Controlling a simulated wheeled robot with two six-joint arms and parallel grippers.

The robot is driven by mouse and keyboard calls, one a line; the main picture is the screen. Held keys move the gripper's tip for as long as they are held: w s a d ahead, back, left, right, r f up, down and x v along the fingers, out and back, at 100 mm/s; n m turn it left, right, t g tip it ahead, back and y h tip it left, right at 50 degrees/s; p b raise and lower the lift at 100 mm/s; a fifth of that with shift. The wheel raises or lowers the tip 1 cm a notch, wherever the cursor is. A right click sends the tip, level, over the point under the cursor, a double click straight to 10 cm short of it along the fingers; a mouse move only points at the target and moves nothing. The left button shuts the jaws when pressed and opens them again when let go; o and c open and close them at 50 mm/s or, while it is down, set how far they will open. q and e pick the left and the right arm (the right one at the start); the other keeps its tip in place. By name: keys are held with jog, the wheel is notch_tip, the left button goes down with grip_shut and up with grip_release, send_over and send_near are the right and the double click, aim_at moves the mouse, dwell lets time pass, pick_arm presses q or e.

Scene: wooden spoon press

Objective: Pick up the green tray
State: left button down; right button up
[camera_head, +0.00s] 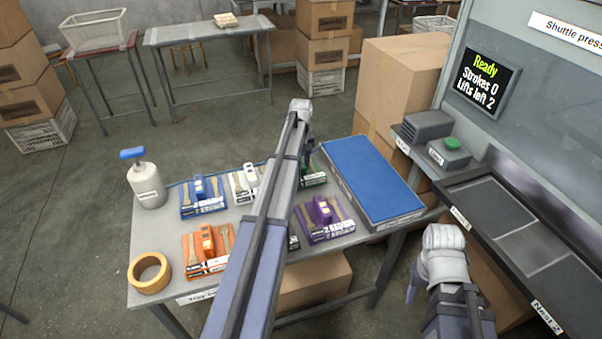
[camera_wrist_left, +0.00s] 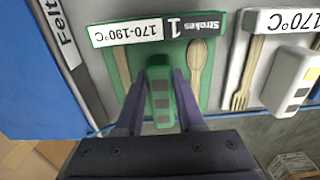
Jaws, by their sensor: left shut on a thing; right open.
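The green tray (camera_head: 314,178) is on the table beside the blue mat, mostly hidden behind my left arm in the head view. In the left wrist view the green tray (camera_wrist_left: 206,88) holds a wooden spoon (camera_wrist_left: 195,70) and another wooden utensil (camera_wrist_left: 122,68), with a "1 Strokes, 170-190°C" label. My left gripper (camera_wrist_left: 160,88) is shut on the tray's upright green handle, one finger on each side. I cannot tell whether the tray is clear of the table. My right gripper (camera_head: 413,289) is open and empty, low on the right near the press.
Blue (camera_head: 203,193), white (camera_head: 242,184), orange (camera_head: 207,249) and purple (camera_head: 324,217) trays share the table. The blue felt block (camera_head: 375,180) lies right of the green tray. A tape roll (camera_head: 149,273) and bottle (camera_head: 149,187) stand left. The press (camera_head: 520,230) is at right.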

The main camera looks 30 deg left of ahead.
aim_at(301, 164)
pick_arm(q)
jog(key=shift+r, duration=0.15)
dwell(0.4)
notch_tip(301, 164, up, 10)
jog(key=p, duration=1)
